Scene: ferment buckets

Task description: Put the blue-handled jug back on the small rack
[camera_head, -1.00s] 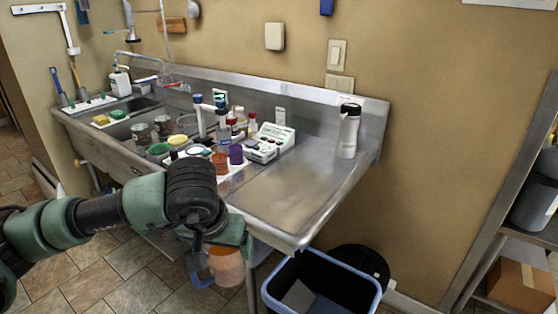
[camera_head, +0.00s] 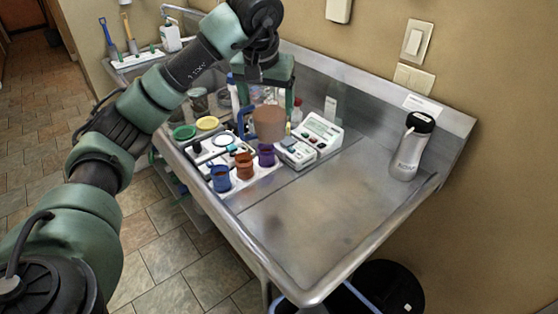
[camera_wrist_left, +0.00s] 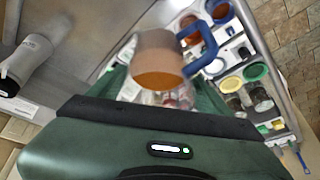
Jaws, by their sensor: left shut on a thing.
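My left gripper (camera_head: 268,98) is shut on the blue-handled jug (camera_head: 269,124), an orange-brown vessel with a clear upper part. The jug is held above the steel counter, near the group of small cups, with its blue handle toward the left. In the left wrist view the jug (camera_wrist_left: 158,62) sits between the fingers, and its blue handle sticks out to the right. A white rack-like tray (camera_head: 236,193) with blue, orange and purple cups lies below and left of the jug. I cannot tell for certain whether it is the small rack. My right gripper is not in view.
A white instrument (camera_head: 322,130) stands close to the right of the jug. Bottles and jars crowd behind and left of it. A grey bottle (camera_head: 410,150) stands at the far right. The counter's front right (camera_head: 330,215) is clear. A raised backsplash runs along the wall.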

